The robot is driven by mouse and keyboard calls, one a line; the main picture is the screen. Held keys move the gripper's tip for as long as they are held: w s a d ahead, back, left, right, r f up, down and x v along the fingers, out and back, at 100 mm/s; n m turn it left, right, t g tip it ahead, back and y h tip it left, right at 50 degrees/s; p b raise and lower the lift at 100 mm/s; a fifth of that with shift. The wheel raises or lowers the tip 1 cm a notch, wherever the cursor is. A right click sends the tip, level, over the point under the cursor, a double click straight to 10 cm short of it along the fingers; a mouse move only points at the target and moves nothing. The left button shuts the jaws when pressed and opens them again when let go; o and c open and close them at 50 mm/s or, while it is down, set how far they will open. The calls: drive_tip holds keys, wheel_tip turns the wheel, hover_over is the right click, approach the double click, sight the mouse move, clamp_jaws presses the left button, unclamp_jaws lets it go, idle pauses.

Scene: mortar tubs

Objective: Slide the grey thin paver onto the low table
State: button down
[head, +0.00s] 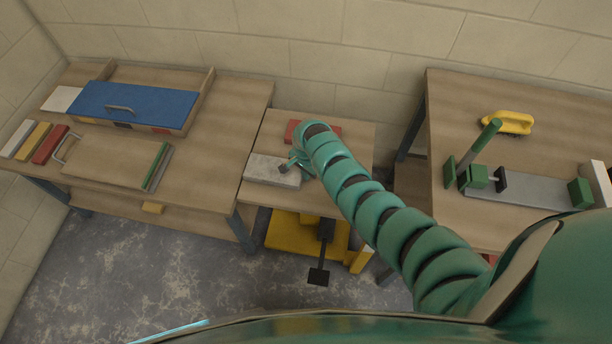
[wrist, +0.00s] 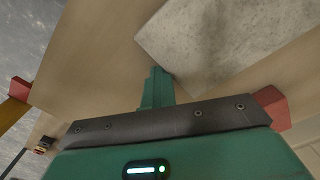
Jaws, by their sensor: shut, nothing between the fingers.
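The grey thin paver (head: 270,171) lies flat on the low table (head: 272,136), close to its left edge in the head view. It also shows as a speckled grey slab (wrist: 225,38) at the top of the wrist view. My gripper (head: 292,164) is low over the table at the paver's right part, partly hidden by my own arm. In the wrist view its green fingers (wrist: 157,86) are together and empty, just beside the paver's corner. I cannot tell whether they touch it.
A red block (head: 292,130) lies behind on the low table, partly behind my arm. The left bench (head: 230,110) carries a blue panel (head: 135,103) and colored bars. A yellow item (head: 290,235) sits below.

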sight(268, 168)
drive_tip(key=shift+w+a+f+b, duration=0.1)
drive_tip(key=shift+w+a+b, duration=0.1)
drive_tip(key=shift+a+b, duration=0.75)
drive_tip(key=shift+w+a+f+b, duration=0.1)
drive_tip(key=shift+w+a+b, duration=0.15)
drive_tip(key=shift+a+b, duration=0.7)
drive_tip(key=shift+w+a+b, duration=0.2)
drive_tip(key=shift+a+b, duration=0.5)
drive_tip(key=shift+b, duration=0.4)
drive_tip(key=shift+w+a+b, duration=0.2)
drive_tip(key=shift+a+b, duration=0.3)
drive_tip(key=shift+b, duration=0.2)
drive_tip(key=shift+w+a+b, duration=0.2)
drive_tip(key=shift+a+b, duration=0.25)
drive_tip(key=shift+b, duration=0.2)
drive_tip(key=shift+w+a+b, duration=0.2)
drive_tip(key=shift+a+b, duration=0.55)
drive_tip(key=shift+b, duration=0.45)
drive_tip(key=shift+w+a+b, duration=0.2)
drive_tip(key=shift+a+b, duration=0.6)
drive_tip(key=shift+b, duration=0.4)
drive_tip(key=shift+w+a+b, duration=0.2)
drive_tip(key=shift+a+b, duration=0.55)
drive_tip(key=shift+b, duration=0.45)
drive_tip(key=shift+w+a+r+b, duration=0.15)
drive_tip(key=shift+a+b, duration=0.25)
drive_tip(key=shift+b, duration=0.15)
drive_tip(key=shift+a, duration=0.15)
